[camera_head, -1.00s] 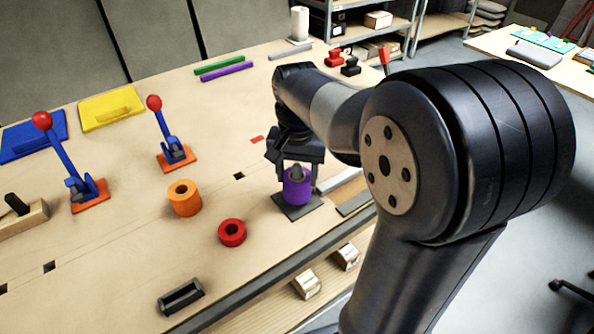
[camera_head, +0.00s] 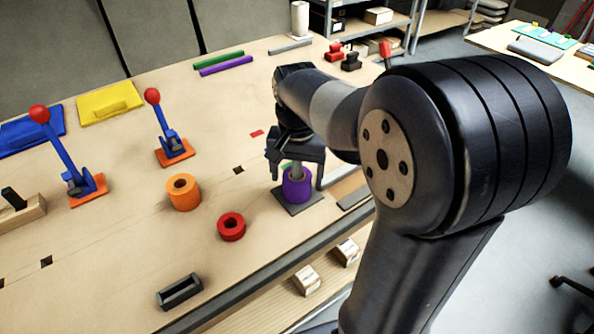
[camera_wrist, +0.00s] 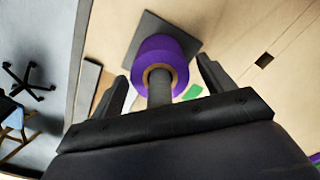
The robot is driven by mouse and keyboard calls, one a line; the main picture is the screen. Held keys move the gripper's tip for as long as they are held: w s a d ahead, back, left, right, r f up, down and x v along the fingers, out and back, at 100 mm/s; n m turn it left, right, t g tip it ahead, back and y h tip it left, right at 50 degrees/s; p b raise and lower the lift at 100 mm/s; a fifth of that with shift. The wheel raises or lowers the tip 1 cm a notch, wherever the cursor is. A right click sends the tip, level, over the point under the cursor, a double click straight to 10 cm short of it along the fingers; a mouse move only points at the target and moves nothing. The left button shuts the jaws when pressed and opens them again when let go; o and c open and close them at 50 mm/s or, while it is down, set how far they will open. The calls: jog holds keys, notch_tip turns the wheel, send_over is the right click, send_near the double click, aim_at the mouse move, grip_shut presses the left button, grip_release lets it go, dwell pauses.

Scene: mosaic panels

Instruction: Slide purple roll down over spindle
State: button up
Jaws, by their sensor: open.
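The purple roll (camera_head: 297,187) sits around the grey spindle (camera_wrist: 159,88), low against its dark square base plate (camera_head: 299,208). The wrist view also shows the purple roll (camera_wrist: 172,51), with the spindle standing up through its hole toward the camera. My gripper (camera_head: 296,176) is above the roll with its fingers apart on either side. In the wrist view the fingers stand clear of the roll's sides, and nothing is held between them.
An orange roll (camera_head: 183,192) and a red ring (camera_head: 231,227) lie left of the spindle. Two lever clamps with red knobs (camera_head: 152,96) stand farther left. A dark open holder (camera_head: 180,291) lies near the front edge. Open tabletop surrounds these.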

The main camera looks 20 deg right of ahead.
notch_tip(320, 180, up, 11)
jog(key=shift+f, duration=0.1)
dwell(0.6)
jog(key=shift+f, duration=0.1)
notch_tip(320, 180, down, 11)
jog(key=shift+r, duration=0.55)
jog(key=shift+f, duration=0.15)
